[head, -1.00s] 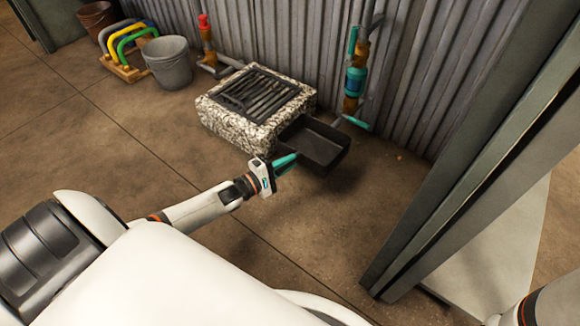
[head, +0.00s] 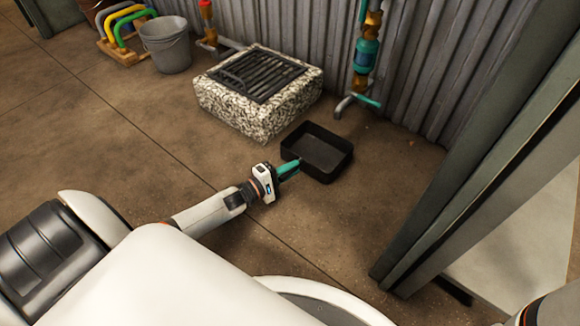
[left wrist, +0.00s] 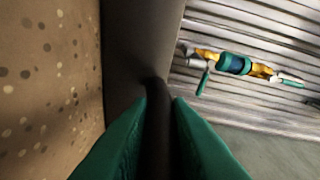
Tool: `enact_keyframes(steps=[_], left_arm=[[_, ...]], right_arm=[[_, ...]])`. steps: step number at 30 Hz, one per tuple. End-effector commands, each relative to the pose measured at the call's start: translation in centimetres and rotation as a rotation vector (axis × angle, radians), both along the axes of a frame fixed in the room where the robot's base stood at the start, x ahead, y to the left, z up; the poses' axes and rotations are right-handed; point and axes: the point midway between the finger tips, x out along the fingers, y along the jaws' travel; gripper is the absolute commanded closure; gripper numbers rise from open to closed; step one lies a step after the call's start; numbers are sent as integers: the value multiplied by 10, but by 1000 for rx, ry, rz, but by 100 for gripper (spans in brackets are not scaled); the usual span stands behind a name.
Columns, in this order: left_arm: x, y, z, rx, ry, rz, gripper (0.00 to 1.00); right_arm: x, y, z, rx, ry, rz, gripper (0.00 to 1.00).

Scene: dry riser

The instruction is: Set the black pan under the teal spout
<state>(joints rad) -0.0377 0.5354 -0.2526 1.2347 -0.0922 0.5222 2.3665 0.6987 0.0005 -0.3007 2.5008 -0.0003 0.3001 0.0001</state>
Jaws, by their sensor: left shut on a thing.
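The black pan (head: 330,154) is in front of the teal-handled spout (head: 343,106), with a strip of bare floor between them in the head view. The spout comes off a pipe with a teal valve body (head: 366,52) at the corrugated wall. My left gripper (head: 293,165) is shut on the pan's near left wall. In the left wrist view its teal fingers (left wrist: 158,108) pinch the dark pan wall (left wrist: 138,45), and the teal valve (left wrist: 236,64) shows beyond. I cannot tell whether the pan touches the floor. My right gripper is not in view.
A speckled stone block (head: 258,115) with a black grate stands left of the pan. A grey bucket (head: 167,48) and a rack of coloured hoops (head: 125,28) are farther left. A dark green post (head: 450,190) stands on the right. The floor before the pan is clear.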

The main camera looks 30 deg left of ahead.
Motion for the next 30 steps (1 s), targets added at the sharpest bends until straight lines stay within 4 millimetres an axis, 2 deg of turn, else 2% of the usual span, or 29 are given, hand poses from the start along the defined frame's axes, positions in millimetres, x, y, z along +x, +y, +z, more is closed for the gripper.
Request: enact_keyframes(steps=[8, 9, 12, 23, 26, 30], left_arm=[[1, 0, -1, -1, -2, -1, 100], [0, 0, -1, 0, -1, 0, 76], [0, 0, -1, 0, 0, 0, 60], [-1, 0, 3, 0, 1, 0, 60], [-14, 5, 6, 0, 3, 0, 60], [-42, 15, 8, 0, 6, 1, 60]], right_arm=[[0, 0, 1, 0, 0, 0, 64], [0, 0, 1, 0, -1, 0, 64], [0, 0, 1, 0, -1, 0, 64], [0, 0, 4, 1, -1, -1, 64], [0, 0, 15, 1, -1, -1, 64], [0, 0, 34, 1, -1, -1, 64]])
